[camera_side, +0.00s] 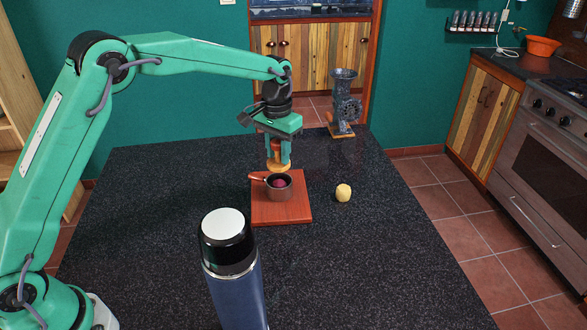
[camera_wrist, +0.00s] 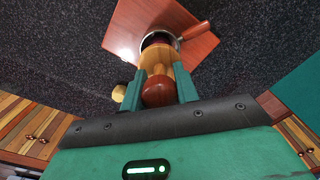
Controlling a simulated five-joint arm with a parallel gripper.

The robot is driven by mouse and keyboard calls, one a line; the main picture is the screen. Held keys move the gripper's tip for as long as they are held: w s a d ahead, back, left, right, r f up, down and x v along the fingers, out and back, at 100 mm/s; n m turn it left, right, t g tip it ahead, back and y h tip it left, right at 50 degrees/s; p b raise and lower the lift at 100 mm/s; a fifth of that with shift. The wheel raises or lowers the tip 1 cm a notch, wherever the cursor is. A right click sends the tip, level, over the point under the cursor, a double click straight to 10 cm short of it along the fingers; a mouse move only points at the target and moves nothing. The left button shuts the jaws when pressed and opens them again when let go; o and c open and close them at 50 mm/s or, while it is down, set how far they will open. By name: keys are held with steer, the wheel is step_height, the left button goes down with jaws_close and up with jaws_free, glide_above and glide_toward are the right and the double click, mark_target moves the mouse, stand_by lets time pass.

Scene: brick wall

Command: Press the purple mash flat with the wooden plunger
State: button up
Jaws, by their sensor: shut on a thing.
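The purple mash (camera_side: 279,184) lies inside a small dark pot (camera_side: 280,193) with a wooden handle. The pot stands on a reddish wooden board (camera_side: 281,214). My gripper (camera_side: 278,161) is shut on the wooden plunger (camera_side: 279,168) and holds it upright, its pale disc just above the pot. In the wrist view the plunger's reddish knob (camera_wrist: 158,92) sits between my green fingers, and its disc hides most of the pot (camera_wrist: 160,38). Only a dark sliver of the mash shows there.
A blue flask (camera_side: 232,270) with a black and white cap stands at the near side. A small yellow object (camera_side: 343,193) sits right of the board. A grey metal grinder (camera_side: 343,103) stands at the table's back edge. The dark tabletop right of the board is mostly clear.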

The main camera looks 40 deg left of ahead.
mark_target(278, 161)
steer(key=shift+f, duration=1.95)
steer(key=shift+f, duration=1.15)
stand_by(4.9)
